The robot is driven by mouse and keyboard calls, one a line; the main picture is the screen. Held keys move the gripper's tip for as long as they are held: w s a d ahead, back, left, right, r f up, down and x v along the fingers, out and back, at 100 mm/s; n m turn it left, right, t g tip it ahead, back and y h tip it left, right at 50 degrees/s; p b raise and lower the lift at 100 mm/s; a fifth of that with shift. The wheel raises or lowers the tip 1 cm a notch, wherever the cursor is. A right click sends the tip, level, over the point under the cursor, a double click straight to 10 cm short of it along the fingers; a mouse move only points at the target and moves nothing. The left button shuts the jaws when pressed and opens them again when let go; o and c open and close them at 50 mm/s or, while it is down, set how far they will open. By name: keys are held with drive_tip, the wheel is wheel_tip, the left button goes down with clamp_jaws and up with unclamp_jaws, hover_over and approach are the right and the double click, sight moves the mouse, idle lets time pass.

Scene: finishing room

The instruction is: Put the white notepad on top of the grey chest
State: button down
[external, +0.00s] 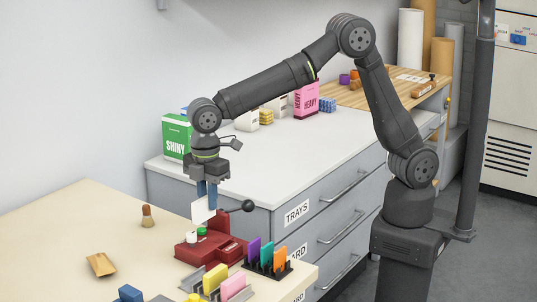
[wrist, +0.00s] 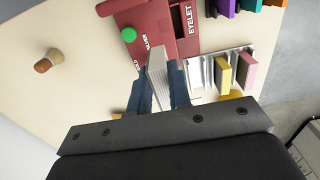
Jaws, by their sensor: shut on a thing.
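The white notepad (external: 202,210) is held upright between the blue fingers of my gripper (external: 207,190), which is shut on it. In the wrist view the notepad (wrist: 158,72) shows its page edges between the fingers of my gripper (wrist: 160,92). It hangs above or beside the red eyelet machine; whether it touches it I cannot tell. The grey chest (external: 335,213), with labelled drawers and a white top, stands behind the cream table.
The red eyelet machine (external: 216,247) with a black-knobbed lever is close to the notepad. A rack of coloured pads (external: 267,258) and a brush (external: 147,216) stand on the table (external: 60,235). The chest top has a green box (external: 176,137) and a pink box (external: 306,99), with clear room in front.

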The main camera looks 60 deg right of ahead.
drive_tip(key=w+d+m, duration=0.7)
drive_tip(key=w+d, duration=1.4)
drive_tip(key=w, duration=0.3)
drive_tip(key=w+d+f+m, duration=0.15)
drive_tip(key=w+d, duration=0.25)
drive_tip(key=d, duration=0.4)
drive_tip(key=w+d+m, duration=0.3)
drive_tip(key=w+d, duration=0.1)
drive_tip(key=d, duration=0.4)
drive_tip(key=s+d+f+m, duration=0.2)
drive_tip(key=d+m, duration=0.7)
drive_tip(key=d, duration=3.6)
drive_tip(key=s+d+f+m, duration=0.1)
drive_tip(key=s+d+m, duration=0.2)
drive_tip(key=s+d, duration=0.95)
drive_tip(key=s+d+m, duration=0.4)
drive_tip(key=s+d, duration=0.5)
drive_tip(key=d, duration=0.6)
hover_over(347, 136)
drive_tip(key=shift+n, duration=0.25)
wheel_tip(347, 136, down, 7)
drive_tip(key=shift+r, duration=0.1)
drive_tip(key=shift+f, duration=2)
